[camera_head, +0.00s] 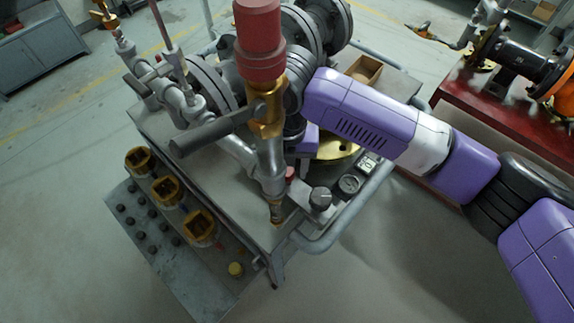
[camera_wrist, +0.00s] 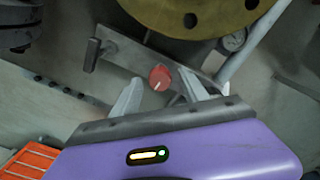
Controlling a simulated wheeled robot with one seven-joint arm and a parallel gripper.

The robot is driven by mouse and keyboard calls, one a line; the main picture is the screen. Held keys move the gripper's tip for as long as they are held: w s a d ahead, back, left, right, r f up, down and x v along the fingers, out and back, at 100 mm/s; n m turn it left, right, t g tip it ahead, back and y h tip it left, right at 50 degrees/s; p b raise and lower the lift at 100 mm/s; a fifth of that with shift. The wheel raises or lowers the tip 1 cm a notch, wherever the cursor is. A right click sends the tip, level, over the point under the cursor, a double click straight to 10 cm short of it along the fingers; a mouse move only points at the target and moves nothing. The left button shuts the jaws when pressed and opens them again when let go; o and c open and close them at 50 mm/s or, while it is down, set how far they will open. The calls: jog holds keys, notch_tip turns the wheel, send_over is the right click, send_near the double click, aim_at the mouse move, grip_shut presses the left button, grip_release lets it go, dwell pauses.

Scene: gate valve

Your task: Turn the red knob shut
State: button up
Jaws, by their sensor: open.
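The red knob (camera_wrist: 160,76) is round with a white mark on its face, on a grey metal strip in the wrist view. The mark points toward the lower left of the picture. My gripper (camera_wrist: 160,84) is open, its two pale fingers either side of the knob in the picture. I cannot tell whether either finger touches it. In the head view, a small red piece (camera_head: 290,174) that looks like this knob shows beside the brass pipe. There my gripper's fingers are hidden behind the pipe and valve body.
A brass flange (camera_wrist: 190,14) lies beyond the fingers. A vertical pipe with a large red cap (camera_head: 259,42) and a grey lever handle (camera_head: 212,133) stand close by. A tubular rail (camera_head: 345,218) edges the cart.

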grip_shut()
jog(key=shift+r+m, duration=0.1)
jog(key=shift+m, duration=0.2)
jog(key=m+p, duration=0.6)
jog(key=m, duration=0.2)
jog(key=shift+r+p, duration=0.1)
jog(key=shift+p, duration=0.2)
jog(key=m+p, duration=0.3)
jog(key=m, duration=0.1)
jog(key=shift+a+p, duration=0.1)
jog(key=shift+p, duration=0.2)
jog(key=shift+m+p, duration=1.35)
jog(key=shift+m, duration=0.75)
jog(key=shift+f, duration=0.2)
